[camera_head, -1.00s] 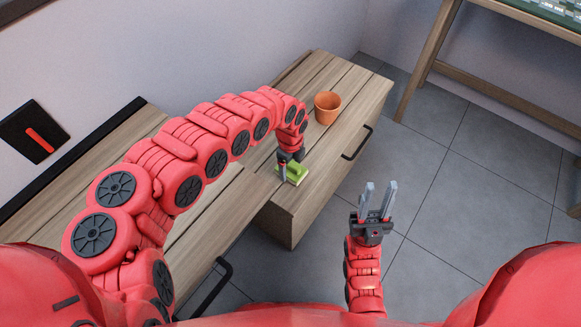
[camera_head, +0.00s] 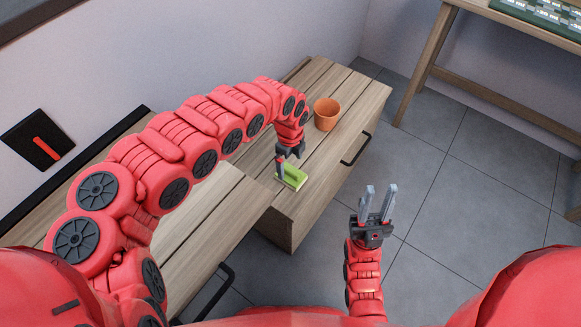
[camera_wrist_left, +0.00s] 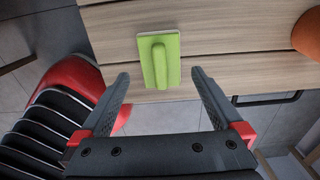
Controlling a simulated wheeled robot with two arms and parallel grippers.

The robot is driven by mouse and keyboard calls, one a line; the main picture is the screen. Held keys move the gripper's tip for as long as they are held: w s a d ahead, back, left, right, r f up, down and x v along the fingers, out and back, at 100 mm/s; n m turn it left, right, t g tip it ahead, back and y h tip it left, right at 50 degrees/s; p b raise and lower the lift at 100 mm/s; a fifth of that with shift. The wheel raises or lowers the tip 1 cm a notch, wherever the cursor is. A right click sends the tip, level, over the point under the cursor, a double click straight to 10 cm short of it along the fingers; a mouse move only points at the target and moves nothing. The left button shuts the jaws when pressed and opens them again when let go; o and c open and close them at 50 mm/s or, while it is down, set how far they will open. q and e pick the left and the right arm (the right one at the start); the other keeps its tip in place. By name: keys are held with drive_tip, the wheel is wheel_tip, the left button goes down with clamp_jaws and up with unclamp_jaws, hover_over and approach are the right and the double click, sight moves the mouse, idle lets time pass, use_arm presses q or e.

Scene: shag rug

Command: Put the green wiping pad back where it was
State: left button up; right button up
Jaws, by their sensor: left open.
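The green wiping pad (camera_head: 292,178) lies on the wooden top of the far drawer cabinet, near its front edge. In the left wrist view the pad (camera_wrist_left: 158,62) lies flat with its raised handle up, beyond the fingertips and between their lines. My left gripper (camera_head: 287,163) is just above and beside the pad; in the wrist view (camera_wrist_left: 160,85) its fingers are spread, with nothing between them. My right gripper (camera_head: 378,203) is open and empty, held over the grey floor with its fingers pointing up.
An orange pot (camera_head: 327,114) stands on the same cabinet top (camera_head: 352,92), behind the pad. A lower wooden surface (camera_head: 215,215) lies to the left under my left arm. A wooden table (camera_head: 432,50) stands at the right back. The tiled floor is clear.

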sight(290, 170)
use_arm(q)
wheel_tip(290, 170, up, 6)
drive_tip(key=p, duration=0.1)
drive_tip(key=shift+r, duration=0.25)
idle(0.4)
